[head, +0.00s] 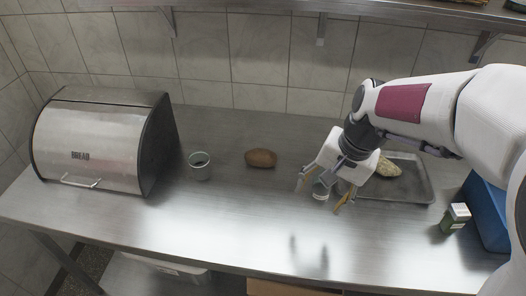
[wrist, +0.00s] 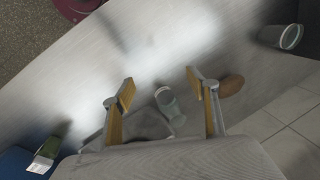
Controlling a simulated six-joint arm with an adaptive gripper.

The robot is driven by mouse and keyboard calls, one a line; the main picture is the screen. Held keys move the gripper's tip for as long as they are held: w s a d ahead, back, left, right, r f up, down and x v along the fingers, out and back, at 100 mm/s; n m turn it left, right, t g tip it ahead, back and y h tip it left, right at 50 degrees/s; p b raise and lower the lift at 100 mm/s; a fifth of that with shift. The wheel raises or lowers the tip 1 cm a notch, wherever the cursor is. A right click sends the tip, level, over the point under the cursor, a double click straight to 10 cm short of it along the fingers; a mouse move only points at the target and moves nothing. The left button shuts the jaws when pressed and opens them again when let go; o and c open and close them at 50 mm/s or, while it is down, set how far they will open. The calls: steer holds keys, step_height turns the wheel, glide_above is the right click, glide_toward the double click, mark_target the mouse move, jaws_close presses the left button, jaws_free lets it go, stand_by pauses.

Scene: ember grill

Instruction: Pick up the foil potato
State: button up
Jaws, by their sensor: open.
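A crumpled, pale yellowish-grey lump (head: 388,167), which looks like the foil potato, lies on a shallow metal tray (head: 420,196) at the right. My gripper (head: 319,198) is open, left of the tray and above the counter. A pale, small cup (head: 320,190) shows between its fingers. In the wrist view the open fingers (wrist: 160,80) frame the same cup (wrist: 170,105), and nothing is gripped. A smooth brown potato (head: 261,158) lies further left on the counter; it also shows beside the right finger in the wrist view (wrist: 231,85). My wrist hides part of the tray.
A metal bread box (head: 100,140) stands at the far left, with a grey cup (head: 199,172) beside it. A green box with a white top (head: 454,218) and a blue container (head: 486,210) stand at the right. A shelf (head: 300,6) runs above. The front counter is clear.

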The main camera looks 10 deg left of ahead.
mark_target(264, 154)
steer(key=w+a+f+m, duration=0.1)
steer(key=w+a+m, duration=0.1)
steer(key=w+a, duration=0.1)
steer(key=w+a+f+m+y, duration=0.1)
steer(key=w+a+f+m, duration=0.1)
steer(key=w, duration=0.3)
steer(key=w+a+f+m, duration=0.2)
steer(key=w+a, duration=0.2)
steer(key=shift+f+m+y, duration=0.25)
steer(key=shift+m+y, duration=0.05)
steer(key=shift+y, duration=0.1)
steer(key=w+a+m, duration=0.2)
steer(key=shift+w+r+y, duration=0.2)
steer(key=shift+w+y, duration=0.1)
steer(key=shift+w, duration=0.1)
steer(key=shift+w+a+r+m+t+y, duration=0.15)
steer(key=shift+w+a+r+m+t, duration=0.1)
steer(key=shift+w+r+m, duration=0.4)
steer(key=shift+w+a+r+m+t+y, duration=0.15)
steer(key=shift+w+a+r+m, duration=0.15)
steer(key=shift+m, duration=0.6)
steer(key=shift+w+a+r+m+t+y, duration=0.1)
steer(key=shift+w+a+r+m+t, duration=0.15)
steer(key=shift+w+r+m, duration=0.4)
steer(key=shift+s+f, duration=0.2)
steer(key=shift+f, duration=0.05)
steer(key=shift+x, duration=1.25)
steer(key=shift+x, duration=2.6)
